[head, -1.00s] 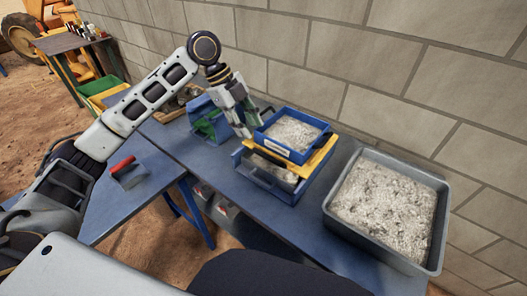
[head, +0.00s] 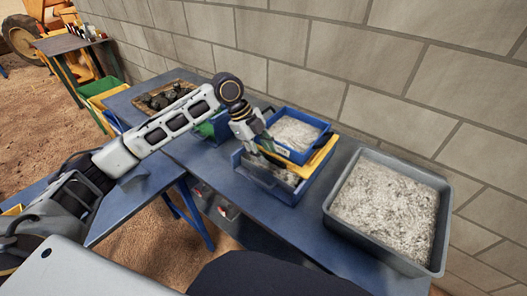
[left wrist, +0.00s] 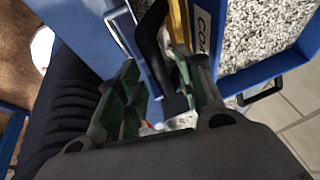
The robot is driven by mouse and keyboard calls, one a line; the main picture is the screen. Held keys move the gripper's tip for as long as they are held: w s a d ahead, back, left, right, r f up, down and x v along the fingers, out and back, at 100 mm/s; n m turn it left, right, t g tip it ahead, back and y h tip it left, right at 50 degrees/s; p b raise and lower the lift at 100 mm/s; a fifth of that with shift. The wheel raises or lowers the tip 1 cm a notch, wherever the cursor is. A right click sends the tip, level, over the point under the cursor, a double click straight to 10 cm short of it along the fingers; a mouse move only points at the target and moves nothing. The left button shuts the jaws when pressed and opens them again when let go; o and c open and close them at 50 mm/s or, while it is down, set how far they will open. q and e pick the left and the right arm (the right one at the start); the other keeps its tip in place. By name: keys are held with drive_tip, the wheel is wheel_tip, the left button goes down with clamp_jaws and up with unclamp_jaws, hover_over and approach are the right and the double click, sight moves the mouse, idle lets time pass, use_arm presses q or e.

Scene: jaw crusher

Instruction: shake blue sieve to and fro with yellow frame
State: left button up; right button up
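The blue sieve (head: 298,153), holding grey crushed stone, sits on the yellow frame (head: 322,160), above a lower blue box (head: 286,194). My left gripper (head: 266,148) is at the left side of the sieve and frame. In the left wrist view the green-padded fingers of the left gripper (left wrist: 163,95) are apart, with a black handle (left wrist: 150,42) between them. I cannot tell whether they touch it. The labelled sieve wall (left wrist: 265,70) and a strip of the yellow frame (left wrist: 180,22) lie beyond. My right gripper is not in view.
A large grey tray of crushed stone (head: 338,225) stands to the right on the blue table (head: 232,185). A brick wall (head: 340,60) closes off the back. A shallow tray of dark lumps (head: 160,90) lies at the table's far left.

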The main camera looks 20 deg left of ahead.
use_arm(q)
drive_tip(key=shift+f, duration=0.1)
clamp_jaws()
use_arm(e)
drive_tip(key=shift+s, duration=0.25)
use_arm(q)
drive_tip(key=shift+s, duration=0.15)
drive_tip(key=shift+s+a+p, duration=0.1)
drive_tip(key=shift+s+p, duration=0.05)
drive_tip(key=shift+p, duration=0.15)
drive_tip(key=s+p, duration=0.1)
drive_tip(key=s+a+p, duration=0.1)
drive_tip(key=s, duration=0.1)
drive_tip(key=s+p, duration=0.1)
drive_tip(key=shift+s+a+p, duration=0.3)
drive_tip(key=shift+s+a, duration=0.05)
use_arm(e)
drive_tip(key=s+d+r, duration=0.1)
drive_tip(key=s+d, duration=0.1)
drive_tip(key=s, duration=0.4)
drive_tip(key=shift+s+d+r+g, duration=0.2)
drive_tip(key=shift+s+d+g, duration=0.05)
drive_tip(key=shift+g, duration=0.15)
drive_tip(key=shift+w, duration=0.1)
